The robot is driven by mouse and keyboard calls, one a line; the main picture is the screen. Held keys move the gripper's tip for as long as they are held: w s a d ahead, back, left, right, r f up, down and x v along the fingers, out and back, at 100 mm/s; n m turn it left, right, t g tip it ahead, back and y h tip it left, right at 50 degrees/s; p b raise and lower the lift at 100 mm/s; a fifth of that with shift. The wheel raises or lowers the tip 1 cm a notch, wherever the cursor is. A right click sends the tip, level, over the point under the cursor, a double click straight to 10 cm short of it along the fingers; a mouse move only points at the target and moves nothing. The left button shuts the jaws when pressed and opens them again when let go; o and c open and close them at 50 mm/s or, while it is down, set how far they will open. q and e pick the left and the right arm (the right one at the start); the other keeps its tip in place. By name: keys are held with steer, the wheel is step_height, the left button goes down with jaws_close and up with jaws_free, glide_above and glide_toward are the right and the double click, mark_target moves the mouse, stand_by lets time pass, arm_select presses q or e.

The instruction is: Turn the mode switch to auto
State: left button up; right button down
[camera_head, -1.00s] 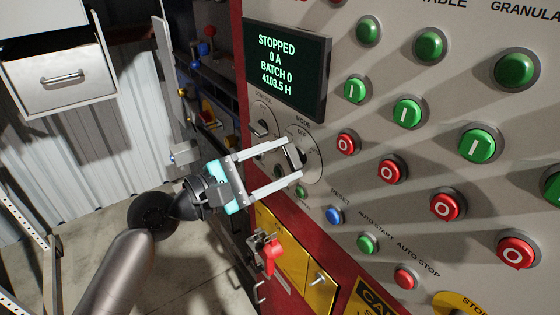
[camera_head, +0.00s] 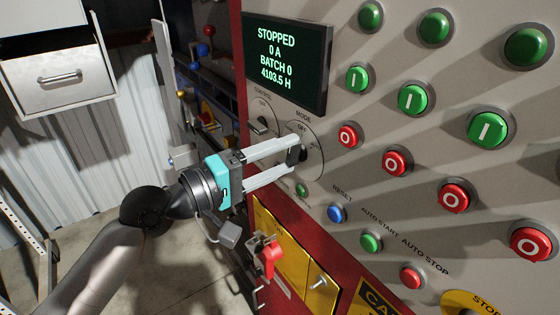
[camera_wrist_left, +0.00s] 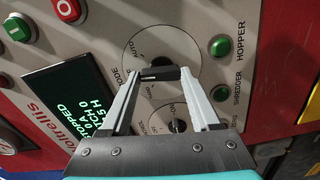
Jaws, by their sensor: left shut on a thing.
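The mode switch (camera_head: 298,157) is a dark bar-shaped knob on a round pale plate, with OFF printed above it and a partly readable label to its right. It also shows in the wrist view (camera_wrist_left: 160,74), where AUTO is printed on the plate. My left gripper (camera_head: 297,153) has its two long pale fingers at opposite ends of the knob and is shut on it. In the wrist view the fingertips (camera_wrist_left: 162,73) touch or nearly touch the knob's ends. The knob's exact pointing is partly hidden by the fingers. My right gripper is out of view.
The control switch (camera_head: 262,125) sits just left of the mode switch. A dark display (camera_head: 287,65) reading STOPPED is above. A blue reset button (camera_head: 337,213) and several green and red buttons are close by. A red-handled lock (camera_head: 268,257) hangs below.

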arm_select(q)
steer(key=m+b, duration=0.1)
steer(key=m, duration=0.3)
steer(key=shift+f+m, duration=0.1)
steer(key=shift+m, duration=0.2)
steer(key=shift+s+d+m+b, duration=0.1)
steer(key=shift+m+b, duration=0.65)
steer(key=shift+m, duration=0.95)
steer(key=o, duration=1.4)
steer(key=shift+c, duration=0.2)
